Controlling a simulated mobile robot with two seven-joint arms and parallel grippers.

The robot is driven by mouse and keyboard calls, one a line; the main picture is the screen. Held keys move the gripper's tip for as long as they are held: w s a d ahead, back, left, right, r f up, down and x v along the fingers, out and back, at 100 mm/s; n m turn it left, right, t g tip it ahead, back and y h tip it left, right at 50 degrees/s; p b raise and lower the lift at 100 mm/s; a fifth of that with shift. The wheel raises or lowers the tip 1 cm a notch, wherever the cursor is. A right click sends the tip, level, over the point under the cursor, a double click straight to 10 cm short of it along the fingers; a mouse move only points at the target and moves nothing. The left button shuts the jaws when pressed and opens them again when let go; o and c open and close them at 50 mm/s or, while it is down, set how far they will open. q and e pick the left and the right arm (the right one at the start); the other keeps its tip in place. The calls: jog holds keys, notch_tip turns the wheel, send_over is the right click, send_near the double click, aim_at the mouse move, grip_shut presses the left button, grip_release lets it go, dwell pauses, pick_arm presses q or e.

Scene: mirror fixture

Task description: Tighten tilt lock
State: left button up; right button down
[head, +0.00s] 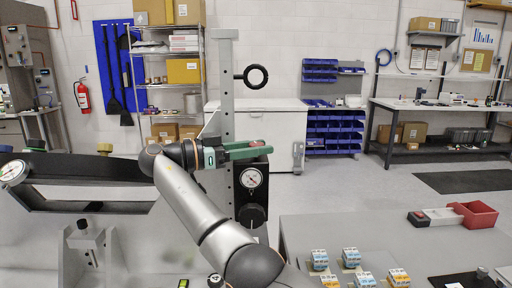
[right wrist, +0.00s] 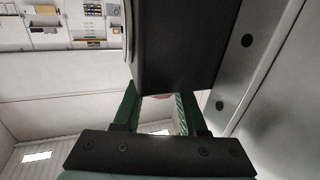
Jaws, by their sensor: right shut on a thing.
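My right gripper (head: 262,149) reaches in from the left at the upright post (head: 228,105), its green fingers lying level in front of it. The fingers are shut on a small red part (head: 257,143), which I take for the tilt lock. It is mostly hidden by the fingers; in the right wrist view a little red (right wrist: 161,127) shows between them. Just beyond the fingers is a black block (head: 262,168), which fills the top middle of the right wrist view (right wrist: 178,45). A white dial (head: 251,178) sits on the block, with a black knob (head: 252,215) below. My left gripper is not in view.
A black ring (head: 252,76) sticks out from the post above the gripper. A black frame with another dial (head: 12,173) extends at left. The grey table (head: 400,240) at right carries several small blue and yellow blocks and a red bin (head: 473,215).

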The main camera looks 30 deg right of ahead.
jog(key=shift+d+r, duration=0.1)
jog(key=shift+r, duration=0.15)
dwell(0.3)
jog(key=c, duration=0.9)
grip_release()
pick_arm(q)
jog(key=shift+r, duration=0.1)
pick_arm(e)
jog(key=o, duration=0.5)
jog(key=shift+s+f, duration=0.15)
jog(key=shift+c, duration=0.2)
jog(key=shift+f, duration=0.1)
